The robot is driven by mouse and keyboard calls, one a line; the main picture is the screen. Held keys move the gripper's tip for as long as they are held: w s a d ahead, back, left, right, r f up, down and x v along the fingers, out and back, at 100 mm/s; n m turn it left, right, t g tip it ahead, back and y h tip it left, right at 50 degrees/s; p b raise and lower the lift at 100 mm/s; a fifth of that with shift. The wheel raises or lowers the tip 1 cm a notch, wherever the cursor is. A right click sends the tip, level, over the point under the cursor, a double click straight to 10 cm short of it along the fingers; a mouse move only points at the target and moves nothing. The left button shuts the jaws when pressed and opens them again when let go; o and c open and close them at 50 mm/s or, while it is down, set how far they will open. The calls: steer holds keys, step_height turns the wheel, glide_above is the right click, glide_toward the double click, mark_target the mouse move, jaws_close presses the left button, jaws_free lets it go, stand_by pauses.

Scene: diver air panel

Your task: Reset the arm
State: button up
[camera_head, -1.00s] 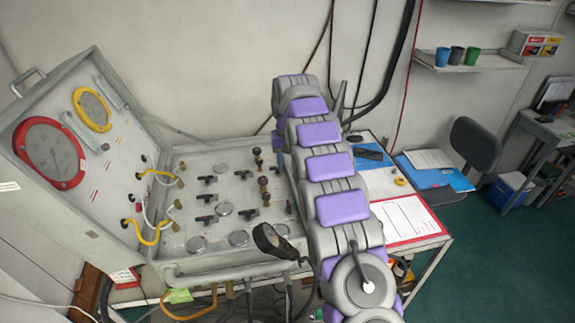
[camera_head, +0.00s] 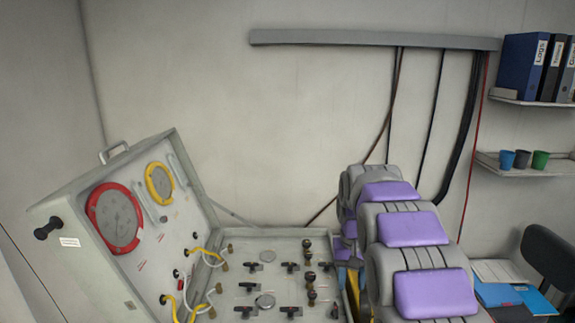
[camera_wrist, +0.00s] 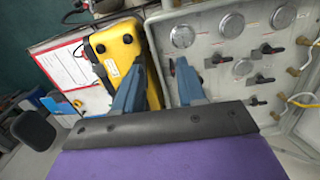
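My arm, with purple pads, rises at the right of the head view; its gripper end is hidden there. In the wrist view my gripper (camera_wrist: 160,72) has two blue-grey fingers standing apart with nothing held between them. The fingers point toward the gap between a yellow case (camera_wrist: 111,48) and the grey panel. The air panel (camera_head: 235,283) is an open grey case with black valve handles, knobs and hoses. The panel also shows in the wrist view (camera_wrist: 208,28).
A red-bordered sheet (camera_wrist: 62,70) lies beside the yellow case. Right of my arm are blue folders (camera_head: 515,297) and a dark chair (camera_head: 550,258). Wall shelves hold cups (camera_head: 522,160) and binders (camera_head: 530,65). Cables (camera_head: 455,150) hang on the wall behind my arm.

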steer(key=s+f+b, duration=0.2)
steer(key=s+f, duration=0.1)
steer(key=s, duration=1)
steer(key=s+a+f+b, duration=0.1)
steer(key=s+f+b, duration=0.1)
steer(key=s, duration=1.2)
steer(key=s+f+g+b, duration=0.1)
steer(key=s+f, duration=0.3)
steer(key=s, duration=0.9)
steer(key=shift+s+a+f+n+b, duration=0.2)
steer(key=shift+a+f+n+b, duration=0.1)
steer(key=shift+b, duration=0.15)
